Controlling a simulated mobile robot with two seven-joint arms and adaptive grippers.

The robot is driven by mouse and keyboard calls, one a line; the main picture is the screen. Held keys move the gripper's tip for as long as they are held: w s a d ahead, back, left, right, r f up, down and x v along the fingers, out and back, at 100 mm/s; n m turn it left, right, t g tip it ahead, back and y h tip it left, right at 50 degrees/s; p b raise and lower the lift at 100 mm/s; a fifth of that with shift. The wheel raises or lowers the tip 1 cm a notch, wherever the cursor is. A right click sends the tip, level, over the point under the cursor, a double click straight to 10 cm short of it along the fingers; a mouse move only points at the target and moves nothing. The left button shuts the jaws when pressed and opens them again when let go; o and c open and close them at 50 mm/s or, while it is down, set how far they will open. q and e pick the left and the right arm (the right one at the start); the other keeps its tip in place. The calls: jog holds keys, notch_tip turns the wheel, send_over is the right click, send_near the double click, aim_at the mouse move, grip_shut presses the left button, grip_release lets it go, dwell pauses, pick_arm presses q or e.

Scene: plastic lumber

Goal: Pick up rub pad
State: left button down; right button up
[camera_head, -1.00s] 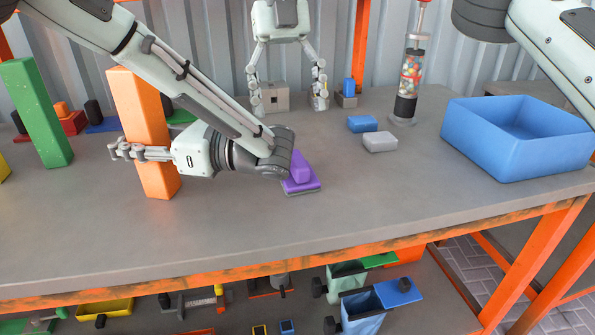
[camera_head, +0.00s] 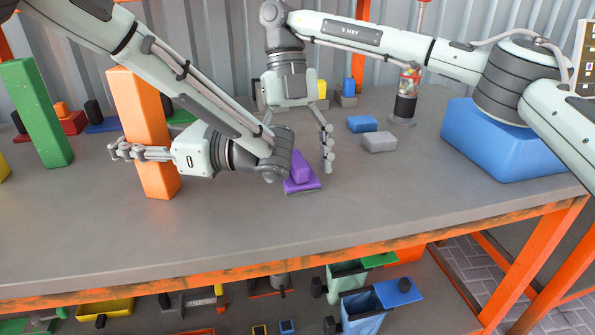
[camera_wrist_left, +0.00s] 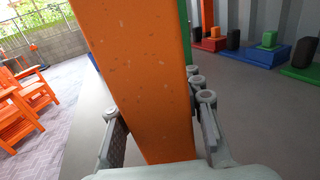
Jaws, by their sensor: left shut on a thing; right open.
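A purple pad with a raised grip, which looks like the rub pad (camera_head: 303,184), lies on the table in the head view. My left wrist hides part of it. My right gripper (camera_head: 297,145) points down above and behind the pad, open. One finger shows just right of the pad; the other is mostly hidden behind my left arm. My left gripper (camera_head: 140,152) is shut on an upright orange plank (camera_head: 138,100). The left wrist view shows the plank (camera_wrist_left: 140,70) between its fingers.
A green plank (camera_head: 36,112) stands at the left. A blue block (camera_head: 362,124) and a grey block (camera_head: 379,142) lie right of the pad. The table front is clear.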

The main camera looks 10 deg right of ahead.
jog(key=c, duration=1.3)
jog(key=shift+r, duration=0.15)
jog(key=shift+r, duration=0.3)
jog(key=shift+w+r, duration=0.2)
jog(key=shift+w, duration=0.05)
jog(key=w, duration=0.3)
jog(key=shift+w+a, duration=0.15)
jog(key=shift+w, duration=0.25)
notch_tip(320, 180, up, 14)
jog(key=shift+s, duration=0.15)
jog(key=shift+f, duration=0.1)
